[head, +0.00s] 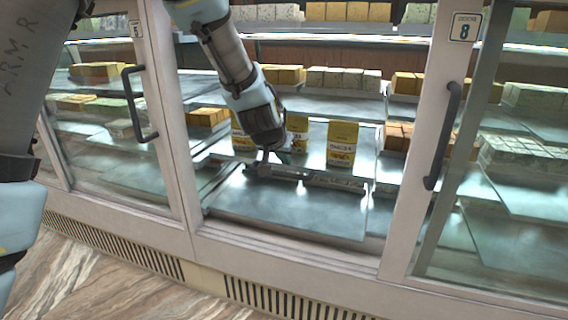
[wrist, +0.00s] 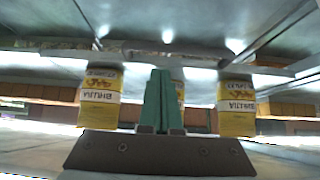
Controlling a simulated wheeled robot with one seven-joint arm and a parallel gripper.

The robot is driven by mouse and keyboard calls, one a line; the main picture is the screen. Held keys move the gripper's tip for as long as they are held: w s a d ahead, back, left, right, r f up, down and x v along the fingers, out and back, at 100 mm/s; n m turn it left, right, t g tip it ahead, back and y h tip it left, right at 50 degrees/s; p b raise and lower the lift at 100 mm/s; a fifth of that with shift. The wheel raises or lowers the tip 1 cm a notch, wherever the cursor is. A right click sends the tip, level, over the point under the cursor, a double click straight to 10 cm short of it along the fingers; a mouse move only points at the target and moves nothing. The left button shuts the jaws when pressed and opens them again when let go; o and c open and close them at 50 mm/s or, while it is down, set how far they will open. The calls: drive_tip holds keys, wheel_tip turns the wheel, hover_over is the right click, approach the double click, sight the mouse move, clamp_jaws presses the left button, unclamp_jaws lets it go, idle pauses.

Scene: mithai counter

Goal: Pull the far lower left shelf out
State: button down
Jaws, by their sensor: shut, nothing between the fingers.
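In the head view my gripper (head: 284,157) reaches into the open bay of the glass counter, low in front of the yellow packets. Its green fingers (wrist: 162,100) are together and empty in the wrist view. A grey lower shelf (head: 290,212) lies below and in front of the gripper. A grey bar (wrist: 175,53) crosses beyond the fingers in the wrist view, in front of the packets. Whether the fingertips touch the bar is unclear. I cannot tell for sure which panel is the far lower left shelf.
Yellow packets (head: 341,144) stand behind the bar; they look upside down in the wrist view (wrist: 236,104). Door frames with dark handles (head: 140,103) (head: 443,135) flank the bay. Upper shelves hold sweets (head: 344,79). Marbled floor (head: 110,285) lies in front.

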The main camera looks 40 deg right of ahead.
sight(290, 167)
drive_tip(key=b+x, duration=0.1)
drive_tip(key=x, duration=0.6)
